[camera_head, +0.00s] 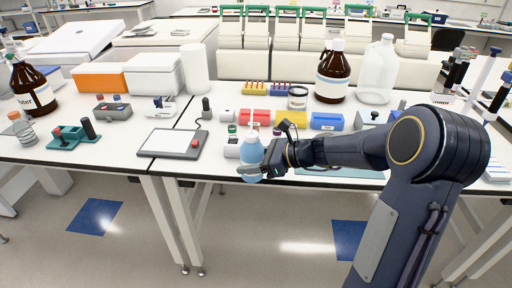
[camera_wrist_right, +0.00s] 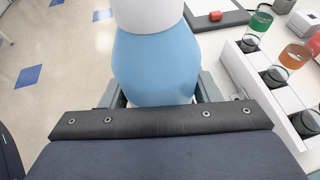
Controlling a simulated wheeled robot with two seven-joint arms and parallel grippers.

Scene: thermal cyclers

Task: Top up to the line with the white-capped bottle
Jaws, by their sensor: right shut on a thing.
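My right gripper (camera_head: 252,170) is shut on a light-blue squeeze bottle (camera_head: 251,154) with a white top and thin spout. It holds the bottle upright in front of the bench's near edge. The right wrist view shows the blue body (camera_wrist_right: 155,68) between the fingers (camera_wrist_right: 160,96), under the white top (camera_wrist_right: 150,15). A white rack (camera_wrist_right: 240,75) beside it holds small vessels with green (camera_wrist_right: 261,20) and orange (camera_wrist_right: 294,56) contents. In the head view, the rack is largely hidden behind the bottle and gripper. I cannot make out a fill line. My left gripper is not in view.
A grey pad with a red knob (camera_head: 170,143) lies left of the bottle. Red (camera_head: 255,117), yellow (camera_head: 292,118) and blue (camera_head: 327,121) blocks stand behind. A brown bottle (camera_head: 332,75) and a clear jug (camera_head: 377,75) stand further back. Floor shows below the edge.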

